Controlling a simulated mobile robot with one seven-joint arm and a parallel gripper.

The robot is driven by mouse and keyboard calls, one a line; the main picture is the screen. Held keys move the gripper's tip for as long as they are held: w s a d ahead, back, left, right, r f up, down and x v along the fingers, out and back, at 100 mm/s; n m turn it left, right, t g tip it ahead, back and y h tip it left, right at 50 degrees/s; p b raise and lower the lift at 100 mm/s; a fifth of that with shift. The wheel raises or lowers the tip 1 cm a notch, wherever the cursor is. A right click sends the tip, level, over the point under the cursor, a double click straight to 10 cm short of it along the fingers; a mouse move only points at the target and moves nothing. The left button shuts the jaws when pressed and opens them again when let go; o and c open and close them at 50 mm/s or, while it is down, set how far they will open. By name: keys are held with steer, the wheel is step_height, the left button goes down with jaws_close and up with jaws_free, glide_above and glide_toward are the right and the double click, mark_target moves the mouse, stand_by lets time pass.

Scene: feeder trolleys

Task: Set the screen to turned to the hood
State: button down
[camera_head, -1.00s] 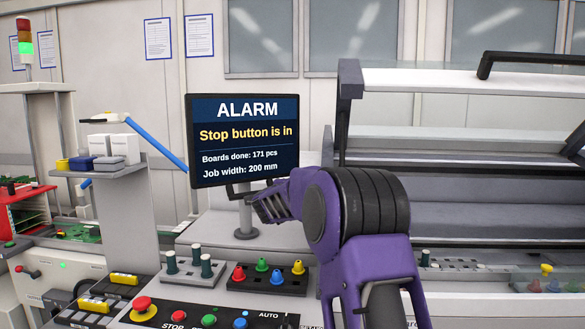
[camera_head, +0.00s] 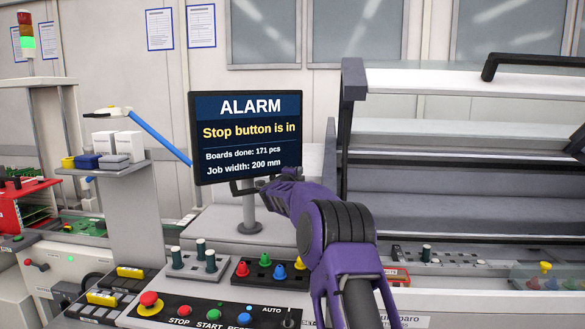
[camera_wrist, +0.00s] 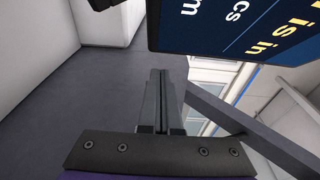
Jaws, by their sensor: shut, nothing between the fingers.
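The screen (camera_head: 247,137) is a dark panel on a short grey post (camera_head: 249,211) with a round foot. It faces me, slightly angled, and reads "ALARM, Stop button is in". A dark handle bar (camera_head: 243,187) shows under its lower edge. My gripper is at the screen's lower right, mostly hidden behind my purple wrist in the head view. In the wrist view my gripper (camera_wrist: 161,75) is shut and empty, with the screen (camera_wrist: 235,25) close at upper right and a dark bar (camera_wrist: 250,128) right of the fingers. I cannot tell whether they touch.
The machine's hood (camera_head: 430,80) with a black handle stands at the right. Below the screen are a button panel (camera_head: 215,312) with a red stop button, a tray of coloured nozzles (camera_head: 268,272) and dark pegs. A grey shelf (camera_head: 118,172) stands left.

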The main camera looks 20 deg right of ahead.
steer(key=shift+w+a+p, duration=0.25)
steer(key=shift+w+p, duration=0.15)
steer(key=shift+w, duration=0.55)
steer(key=shift+w+a+p, duration=0.2)
steer(key=shift+w+p, duration=0.2)
steer(key=shift+w, duration=0.5)
